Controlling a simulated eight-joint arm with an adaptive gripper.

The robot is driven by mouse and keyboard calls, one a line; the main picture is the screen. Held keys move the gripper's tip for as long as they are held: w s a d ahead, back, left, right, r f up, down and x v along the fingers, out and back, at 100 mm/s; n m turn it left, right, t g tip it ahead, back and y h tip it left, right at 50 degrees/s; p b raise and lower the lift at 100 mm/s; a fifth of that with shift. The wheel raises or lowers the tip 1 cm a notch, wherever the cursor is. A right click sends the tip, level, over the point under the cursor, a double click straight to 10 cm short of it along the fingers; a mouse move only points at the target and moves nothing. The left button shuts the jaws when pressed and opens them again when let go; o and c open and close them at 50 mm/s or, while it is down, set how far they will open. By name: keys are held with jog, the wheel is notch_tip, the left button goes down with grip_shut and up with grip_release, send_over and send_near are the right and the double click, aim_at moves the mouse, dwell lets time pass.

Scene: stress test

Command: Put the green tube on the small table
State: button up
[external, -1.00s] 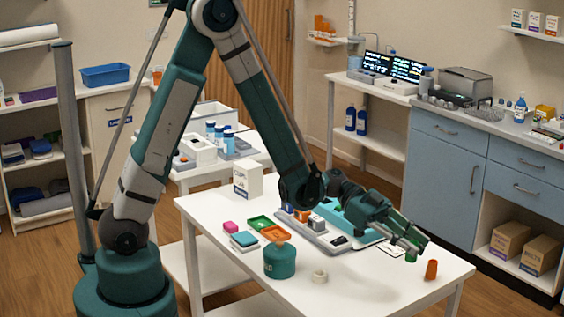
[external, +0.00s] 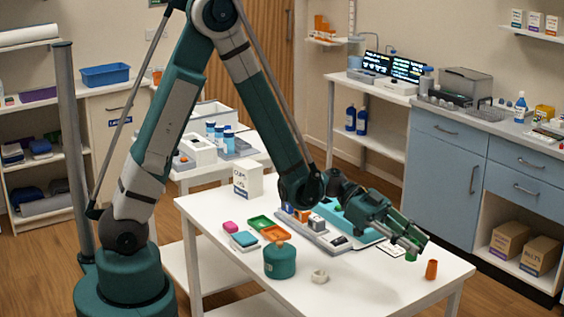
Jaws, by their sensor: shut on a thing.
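My gripper (external: 416,248) is over the right part of the white table (external: 352,291) in front of me. It is shut on the green tube (external: 411,256), which shows as a small green piece between and below the fingers. The fingers cover most of the tube, and I cannot tell whether its lower end touches the tabletop. A second white table (external: 258,151) stands behind, at the left, with bottles and white boxes on it. The picture does not make clear which table is the small one.
An orange cup-like piece (external: 431,269) stands just right of my gripper. A teal pot (external: 280,260), a white ring (external: 319,276), coloured trays (external: 262,224) and a grey rack (external: 323,237) are to the left. The front right tabletop is mostly clear.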

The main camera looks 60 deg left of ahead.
jog(key=w+a+n+t+y, duration=0.2)
jog(key=w+a, duration=0.3)
jog(key=a, duration=0.4)
jog(key=w+a+n+t+y, duration=0.2)
jog(key=w+a+n+t, duration=0.2)
jog(key=a, duration=0.5)
jog(key=w+a+n+t+y, duration=0.2)
jog(key=w+a, duration=0.4)
jog(key=a, duration=0.3)
jog(key=shift+w+r+n+t, duration=0.15)
jog(key=shift+w+n+t, duration=0.25)
jog(key=shift+t, duration=0.2)
jog(key=w+a+r+n+t+y, duration=0.1)
jog(key=w+a+n+y, duration=0.1)
jog(key=a, duration=1)
jog(key=shift+w+r+n+t+y, duration=0.15)
jog(key=shift+r+n+t+y, duration=0.25)
jog(key=shift+n+y, duration=0.45)
jog(key=shift+a+f, duration=0.1)
jog(key=shift+a, duration=0.15)
